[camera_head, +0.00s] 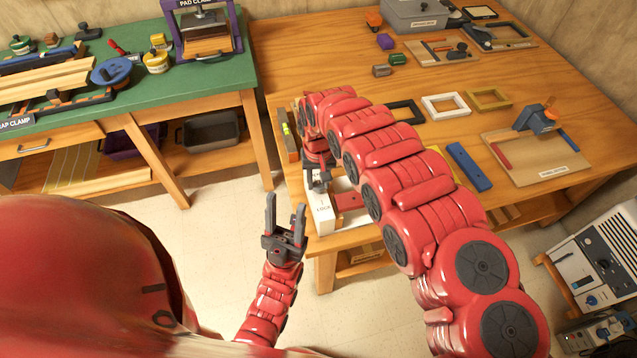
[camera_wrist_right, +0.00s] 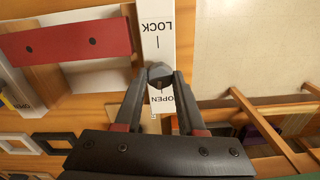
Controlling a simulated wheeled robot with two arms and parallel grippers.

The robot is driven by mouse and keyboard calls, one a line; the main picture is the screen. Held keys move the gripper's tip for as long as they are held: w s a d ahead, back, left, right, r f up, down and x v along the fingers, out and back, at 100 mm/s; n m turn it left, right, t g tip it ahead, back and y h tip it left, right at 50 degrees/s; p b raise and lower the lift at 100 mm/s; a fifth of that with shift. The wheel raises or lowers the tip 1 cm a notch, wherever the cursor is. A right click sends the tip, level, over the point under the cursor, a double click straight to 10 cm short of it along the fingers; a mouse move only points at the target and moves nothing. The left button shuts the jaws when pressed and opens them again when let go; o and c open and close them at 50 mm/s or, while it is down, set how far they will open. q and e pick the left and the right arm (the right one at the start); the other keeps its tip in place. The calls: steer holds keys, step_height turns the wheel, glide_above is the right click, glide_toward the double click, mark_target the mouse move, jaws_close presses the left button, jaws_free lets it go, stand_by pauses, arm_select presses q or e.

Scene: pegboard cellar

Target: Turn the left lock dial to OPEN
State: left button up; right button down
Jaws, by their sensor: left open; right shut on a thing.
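The lock dial is a small dark knob (camera_wrist_right: 161,74) on a white plate (camera_wrist_right: 157,25) marked LOCK and OPEN, with the lettering upside down in the right wrist view. The white plate also shows in the head view (camera_head: 321,213), at the table's front left corner. My right gripper (camera_wrist_right: 160,82) is shut on the dial, one finger on each side. The OPEN mark shows between the fingers. I cannot tell which mark the dial points to. In the head view my right arm covers part of the plate. My left gripper (camera_head: 286,208) is open and empty, left of the plate, apart from it.
A red bar (camera_wrist_right: 80,42) lies right beside the white plate. A green-topped bench (camera_head: 190,85) is at left, with open floor between.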

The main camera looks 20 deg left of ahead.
steer(key=shift+n, duration=0.9)
steer(key=c, duration=0.5)
jaws_free()
steer(key=shift+r+b, duration=0.1)
steer(key=shift+b, duration=0.2)
